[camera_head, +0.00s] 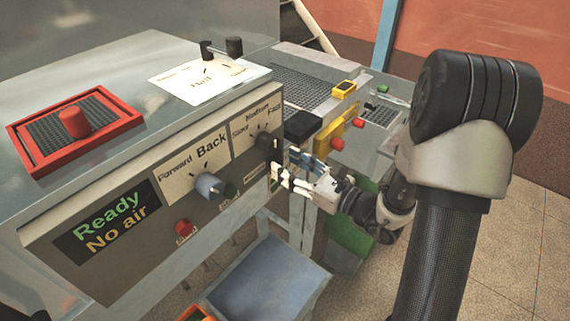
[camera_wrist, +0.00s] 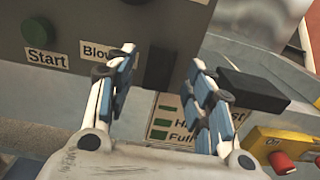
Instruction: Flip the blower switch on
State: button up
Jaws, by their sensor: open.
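The grey control panel (camera_head: 150,215) runs along the front of the machine. In the wrist view, a partly covered "Blower" label (camera_wrist: 98,50) is on the panel (camera_wrist: 75,18). A dark upright piece (camera_wrist: 158,68), which looks like the blower switch, shows right of the label, between my fingers. I cannot tell its on or off position. My gripper (camera_wrist: 165,62) is open and empty, its fingers either side of that piece; contact cannot be told. In the head view, my gripper (camera_head: 286,166) is at the panel's right end and the switch is hidden.
A green Start button (camera_wrist: 38,32) is left of the label. A black speed knob (camera_head: 266,141) and a grey Forward/Back knob (camera_head: 209,186) are close by. A black block (camera_wrist: 252,90) and a yellow box with a red button (camera_wrist: 282,162) stand to the right.

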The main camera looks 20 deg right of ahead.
jog(key=shift+x, duration=0.9)
jog(key=shift+c, duration=0.2)
